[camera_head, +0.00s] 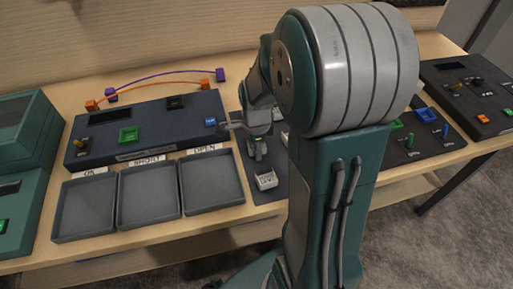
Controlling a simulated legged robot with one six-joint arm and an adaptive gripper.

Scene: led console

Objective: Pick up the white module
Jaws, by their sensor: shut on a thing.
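My gripper (257,153) points down over a dark mat (257,191), just right of the three grey trays. It is shut on a small module, which the fingers mostly hide; its colour is hard to tell at this size. A white module (266,180) with dark markings on its front lies on the mat, a little nearer than the fingers and apart from them. Another pale piece (285,138) shows beside my arm, partly covered by it.
Three empty grey trays (149,194), labelled ON, SHORT and OPEN, stand left of the mat. Behind them is a dark console (150,112) with green and blue parts and cables above. More consoles (475,95) stand at right. My arm hides the table's middle.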

